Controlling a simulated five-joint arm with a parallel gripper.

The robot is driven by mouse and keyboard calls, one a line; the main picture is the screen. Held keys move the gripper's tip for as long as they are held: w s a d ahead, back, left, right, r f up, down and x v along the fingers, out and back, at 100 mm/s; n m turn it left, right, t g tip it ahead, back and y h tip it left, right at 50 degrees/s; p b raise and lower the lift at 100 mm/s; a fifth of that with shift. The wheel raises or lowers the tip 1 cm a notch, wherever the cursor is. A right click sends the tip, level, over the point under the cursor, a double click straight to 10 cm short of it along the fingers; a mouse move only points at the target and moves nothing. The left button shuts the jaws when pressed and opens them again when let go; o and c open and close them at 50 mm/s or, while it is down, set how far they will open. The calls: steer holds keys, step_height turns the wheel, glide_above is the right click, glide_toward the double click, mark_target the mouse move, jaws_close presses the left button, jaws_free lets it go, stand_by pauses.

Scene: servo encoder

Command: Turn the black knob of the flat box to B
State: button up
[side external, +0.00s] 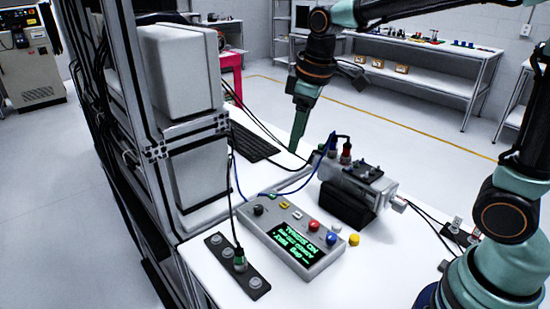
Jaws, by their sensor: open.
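The flat box (318,267) is a light grey control box lying on the white table in the middle of the side view. Its black knob (258,210) stands at the box's far left corner; its pointer and any letters around it are too small to read. A dark screen (292,244) with green text fills much of the box's top. My gripper (318,108) hangs above and behind the box, apart from it, with its long green finger pointing down. Its jaws are open and nothing shows between them.
A servo motor (362,182) on a black block stands right of the box, cabled. Red (314,226), blue (331,238) and yellow (354,240) buttons or caps are near the box's right end. A black connector strip (236,264) lies left. A keyboard (252,143) lies behind.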

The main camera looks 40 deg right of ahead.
mark_target(259, 207)
steer(key=w+a+f+n+g, duration=0.3)
steer(key=w+a+f+n, duration=0.2)
steer(key=w+f, duration=0.3)
steer(key=f, duration=1.2)
steer(key=shift+s+d+f, duration=0.1)
steer(key=shift+s+f, duration=0.1)
steer(key=shift+s, duration=0.05)
jaws_close()
